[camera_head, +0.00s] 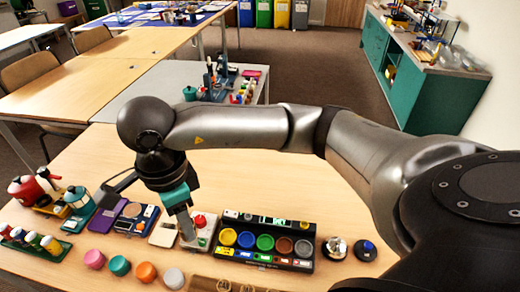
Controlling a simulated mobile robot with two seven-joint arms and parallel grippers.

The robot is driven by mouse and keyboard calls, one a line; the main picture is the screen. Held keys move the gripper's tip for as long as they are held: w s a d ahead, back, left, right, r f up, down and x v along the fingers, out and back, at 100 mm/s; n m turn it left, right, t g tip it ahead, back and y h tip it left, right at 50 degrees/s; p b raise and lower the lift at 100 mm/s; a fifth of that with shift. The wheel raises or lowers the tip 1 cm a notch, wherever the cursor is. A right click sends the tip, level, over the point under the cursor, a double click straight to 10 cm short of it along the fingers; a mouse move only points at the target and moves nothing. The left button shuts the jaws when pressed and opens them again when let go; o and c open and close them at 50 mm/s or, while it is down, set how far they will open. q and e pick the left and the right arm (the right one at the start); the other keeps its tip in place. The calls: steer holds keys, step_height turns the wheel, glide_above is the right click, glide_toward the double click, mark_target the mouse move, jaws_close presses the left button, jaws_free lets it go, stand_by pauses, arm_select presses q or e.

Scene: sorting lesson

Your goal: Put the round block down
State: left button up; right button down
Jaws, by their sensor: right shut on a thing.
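My right gripper (188,236) points down over the near part of the wooden table, its fingers just left of a small white board with a red knob (199,220). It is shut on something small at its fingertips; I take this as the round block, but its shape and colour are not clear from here. Several round blocks lie along the front: pink (95,259), teal (119,265), orange (146,272) and pale grey (174,278). A black tray (310,229) with round coloured spots stands right of the gripper. My left gripper is not in view.
A red kettle-like item (27,188) and a teal pot (78,198) stand at left. Two small dark round items, one silver-topped (335,248) and one blue-topped (364,249), sit right of the tray. The table (270,180) behind the tray is clear.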

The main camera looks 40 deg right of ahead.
steer(key=m, duration=0.2)
steer(key=f+m, duration=0.1)
steer(key=m, duration=0.1)
steer(key=a+m, duration=0.1)
steer(key=m, duration=0.1)
steer(key=shift+s+a+f, duration=0.1)
steer(key=shift+f, duration=0.1)
steer(key=m, duration=0.2)
steer(key=f+m, duration=0.1)
steer(key=m, duration=0.1)
steer(key=a+m, duration=0.1)
steer(key=m, duration=0.1)
steer(key=shift+s+f, duration=0.1)
steer(key=shift+f, duration=0.05)
step_height(320, 180, down, 16)
steer(key=b, duration=0.3)
steer(key=shift+f, duration=0.1)
steer(key=shift+f+b, duration=0.4)
steer(key=shift+f, duration=1.5)
steer(key=shift+f, duration=0.2)
steer(key=shift+c, duration=2.4)
jaws_free()
steer(key=shift+r, duration=0.1)
